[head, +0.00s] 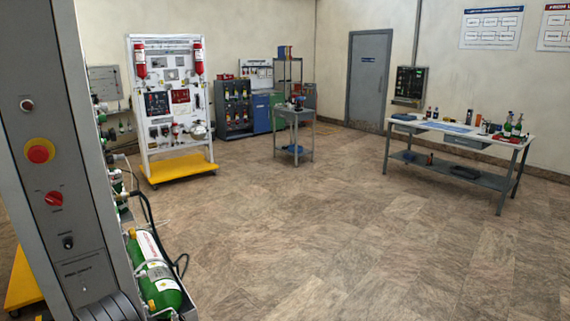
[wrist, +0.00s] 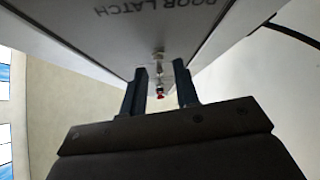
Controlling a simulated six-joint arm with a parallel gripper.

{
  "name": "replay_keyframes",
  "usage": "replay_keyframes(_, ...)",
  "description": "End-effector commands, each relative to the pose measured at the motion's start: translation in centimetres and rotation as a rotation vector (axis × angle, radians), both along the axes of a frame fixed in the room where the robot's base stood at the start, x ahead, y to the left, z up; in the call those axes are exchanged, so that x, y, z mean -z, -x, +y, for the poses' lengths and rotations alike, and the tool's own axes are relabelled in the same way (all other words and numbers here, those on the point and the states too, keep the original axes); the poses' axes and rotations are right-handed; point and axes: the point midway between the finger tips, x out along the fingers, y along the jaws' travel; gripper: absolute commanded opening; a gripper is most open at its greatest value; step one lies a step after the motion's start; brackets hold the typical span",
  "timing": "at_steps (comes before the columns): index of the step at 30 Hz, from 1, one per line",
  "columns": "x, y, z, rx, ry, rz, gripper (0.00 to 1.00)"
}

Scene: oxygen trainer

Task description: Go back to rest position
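In the wrist view my gripper (wrist: 160,70) has its two dark fingers apart, with a clear gap between them. A small metal latch part with a red tip (wrist: 159,92) shows in that gap. I cannot tell how far it is from the fingers, and neither finger visibly presses on it. Above the fingers is the underside of a grey panel (wrist: 112,40) with lettering that ends in "LATCH". My gripper does not show in the head view.
A tall grey control panel (head: 50,200) with a red button on yellow stands close at left. Green cylinders (head: 155,270) lie beside it. Beyond are a white display board (head: 155,85), a small cart (head: 294,115) and a workbench (head: 480,140). The middle floor (head: 320,220) is clear.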

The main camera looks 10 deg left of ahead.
Motion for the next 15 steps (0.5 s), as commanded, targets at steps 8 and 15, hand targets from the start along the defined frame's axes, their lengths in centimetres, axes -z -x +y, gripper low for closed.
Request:
replay_keyframes(8, -0.5, 0.0, 0.0, 0.0, -0.001, -0.001, 0.28)
replay_keyframes(15, -3.6, -0.2, -0.3, 0.0, -0.003, -0.002, 0.28)
